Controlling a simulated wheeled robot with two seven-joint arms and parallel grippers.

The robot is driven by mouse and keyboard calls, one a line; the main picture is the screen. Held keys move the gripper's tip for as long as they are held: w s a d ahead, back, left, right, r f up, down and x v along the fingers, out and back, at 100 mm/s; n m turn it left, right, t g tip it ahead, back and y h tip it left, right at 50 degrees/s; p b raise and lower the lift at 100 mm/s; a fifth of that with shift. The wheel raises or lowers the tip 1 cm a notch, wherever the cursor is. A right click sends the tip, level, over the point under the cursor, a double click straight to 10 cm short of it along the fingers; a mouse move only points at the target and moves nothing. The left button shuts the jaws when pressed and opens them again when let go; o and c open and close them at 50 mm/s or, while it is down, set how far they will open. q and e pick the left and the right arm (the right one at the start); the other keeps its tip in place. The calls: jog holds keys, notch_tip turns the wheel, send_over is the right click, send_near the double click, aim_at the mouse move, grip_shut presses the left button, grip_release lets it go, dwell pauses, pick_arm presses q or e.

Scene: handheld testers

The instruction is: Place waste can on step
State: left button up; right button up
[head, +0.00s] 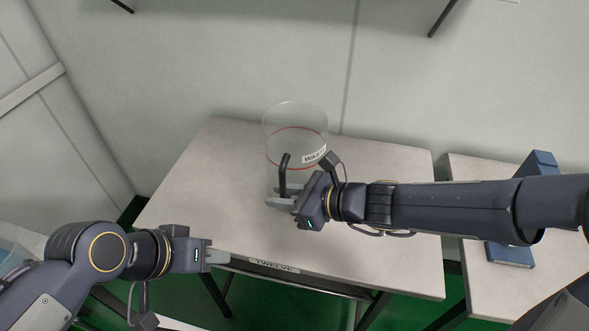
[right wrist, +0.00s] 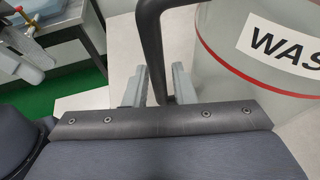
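The waste can, a clear round can (head: 296,130) with a red line and a white label, stands on the pale table (head: 195,195). Its wall and label also show in the right wrist view (right wrist: 240,75). A dark upright handle (head: 284,170) is at its near side. My right gripper (head: 280,195) is at this handle, with one finger on each side of it; whether they press on it I cannot tell. My left gripper (head: 218,257) is at the table's near left edge, away from the can, its finger gap not clear. I cannot make out a step.
A plate reading TWELVE (head: 274,264) is on the table's front edge. A second pale table (head: 480,180) stands to the right across a gap, with a blue object (head: 510,255) on it, partly behind my right arm. A wall is close behind. The table's left part is clear.

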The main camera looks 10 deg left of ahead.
grip_shut()
